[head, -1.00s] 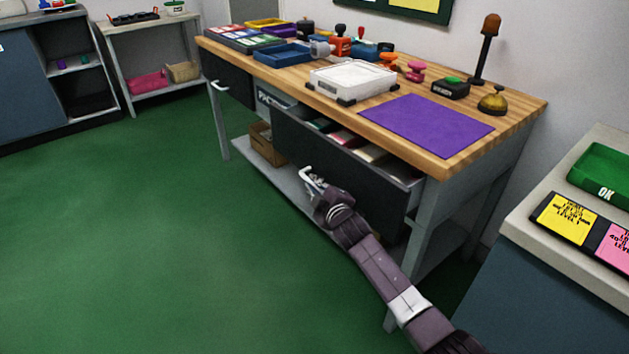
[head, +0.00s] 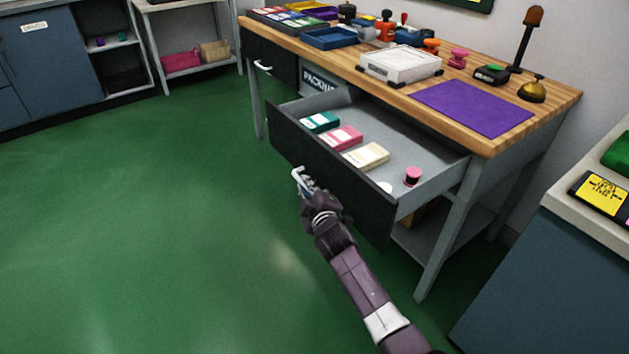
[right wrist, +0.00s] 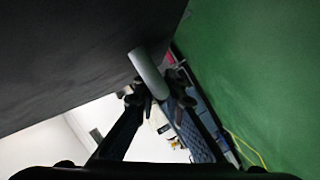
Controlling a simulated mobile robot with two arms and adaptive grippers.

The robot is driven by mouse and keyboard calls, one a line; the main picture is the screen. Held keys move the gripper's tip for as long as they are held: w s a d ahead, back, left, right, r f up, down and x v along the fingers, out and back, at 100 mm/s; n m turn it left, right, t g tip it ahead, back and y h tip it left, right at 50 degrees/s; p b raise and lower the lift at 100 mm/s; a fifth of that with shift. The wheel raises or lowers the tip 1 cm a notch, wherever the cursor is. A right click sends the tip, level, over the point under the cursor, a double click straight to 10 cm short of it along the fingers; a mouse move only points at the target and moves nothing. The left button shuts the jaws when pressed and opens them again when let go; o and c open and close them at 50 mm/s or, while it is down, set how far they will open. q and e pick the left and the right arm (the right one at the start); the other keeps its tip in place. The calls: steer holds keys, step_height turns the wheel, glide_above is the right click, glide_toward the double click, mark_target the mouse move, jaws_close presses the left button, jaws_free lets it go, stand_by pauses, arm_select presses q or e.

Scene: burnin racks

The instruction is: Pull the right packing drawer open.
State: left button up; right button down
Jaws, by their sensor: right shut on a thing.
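The right packing drawer (head: 330,180) stands well open from the wooden-topped bench, its dark front out over the green floor. Inside lie a green, a pink and a cream box, a round white item and a small pink-and-black item. My right gripper (head: 302,182) is at the drawer front, shut on the pale bar handle (head: 297,174). In the right wrist view the handle (right wrist: 148,72) sits between the fingers (right wrist: 150,97), beside the dark drawer front (right wrist: 80,60). My left gripper is not in view.
The left drawer (head: 270,62) is shut. The bench top holds a purple mat (head: 474,108), a white scale (head: 400,66), trays, stamps and a bell (head: 532,91). A blue-grey cabinet (head: 560,270) stands at right. The green floor at left is clear.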

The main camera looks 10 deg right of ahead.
steer(key=shift+s+a+f, duration=0.1)
steer(key=shift+s+a, duration=0.05)
steer(key=shift+a, duration=0.15)
steer(key=c, duration=2.3)
jaws_free()
steer(key=shift+s, duration=0.1)
steer(key=v, duration=1.1)
steer(key=shift+s, duration=0.4)
